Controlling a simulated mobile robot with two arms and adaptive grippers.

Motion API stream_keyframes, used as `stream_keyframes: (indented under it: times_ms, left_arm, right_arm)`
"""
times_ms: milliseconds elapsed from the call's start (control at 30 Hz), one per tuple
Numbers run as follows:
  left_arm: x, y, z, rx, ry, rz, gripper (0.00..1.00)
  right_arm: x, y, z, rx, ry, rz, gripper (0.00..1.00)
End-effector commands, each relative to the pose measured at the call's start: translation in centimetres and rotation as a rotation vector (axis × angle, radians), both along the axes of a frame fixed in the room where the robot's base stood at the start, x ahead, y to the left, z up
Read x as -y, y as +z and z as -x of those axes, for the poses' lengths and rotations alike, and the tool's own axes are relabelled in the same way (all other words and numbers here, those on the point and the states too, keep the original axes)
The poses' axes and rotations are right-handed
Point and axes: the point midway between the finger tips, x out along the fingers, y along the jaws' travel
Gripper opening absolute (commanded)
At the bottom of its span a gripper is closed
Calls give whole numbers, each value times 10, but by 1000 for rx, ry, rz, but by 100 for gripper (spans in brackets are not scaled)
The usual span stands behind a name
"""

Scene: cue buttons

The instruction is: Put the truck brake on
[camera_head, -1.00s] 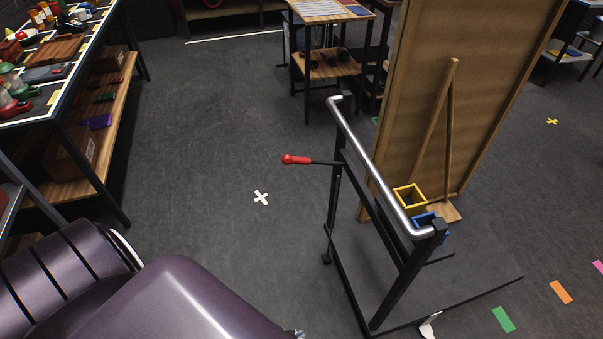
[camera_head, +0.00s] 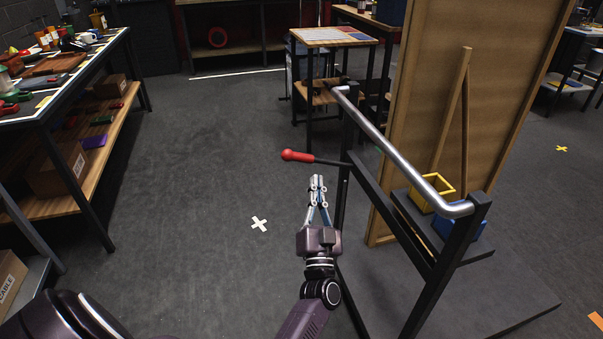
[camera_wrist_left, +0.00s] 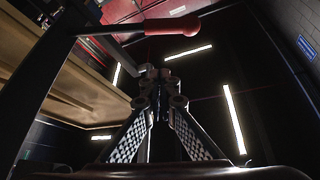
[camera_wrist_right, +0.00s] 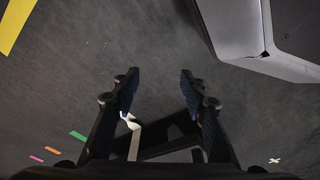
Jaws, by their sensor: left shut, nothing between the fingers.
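The truck (camera_head: 490,290) is a dark flat platform with a black frame and a silver push bar (camera_head: 395,140). The brake lever sticks out to the left of the frame on a dark rod, with a red grip (camera_head: 297,155) at its end. The red grip also shows at the top of the left wrist view (camera_wrist_left: 173,25). My left gripper (camera_head: 317,182) is shut and empty, pointing up, just below and right of the red grip and apart from it. My right gripper (camera_wrist_right: 155,75) shows only in its own wrist view, with its fingers apart and nothing between them.
A table (camera_head: 60,90) with objects and a lower shelf stands at left. The floor around the white cross (camera_head: 260,224) is clear.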

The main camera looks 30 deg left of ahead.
Motion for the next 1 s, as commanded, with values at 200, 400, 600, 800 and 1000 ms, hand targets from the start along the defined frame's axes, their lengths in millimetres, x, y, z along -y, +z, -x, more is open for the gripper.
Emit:
stream_keyframes:
  times_ms: [200, 400, 600, 800, 1000]
  left_arm:
    - [-9, 10, 6, 33, 46, -8, 0]
    - [-9, 10, 5, 31, 44, -8, 0]
    - [-13, 14, -1, 32, 42, -10, 0]
    - [-31, 30, -25, 35, 43, -12, 0]
    - [-54, 49, -54, 33, 43, -10, 0]
  right_arm:
    - [0, -1, -3, 2, -1, 0, 40]
    - [0, 0, -3, 2, 0, 1, 40]
    - [-1, 1, -5, 5, -1, 0, 40]
    - [-2, 14, -13, 14, -2, -2, 40]
    - [-3, 40, -27, 31, -5, -4, 40]
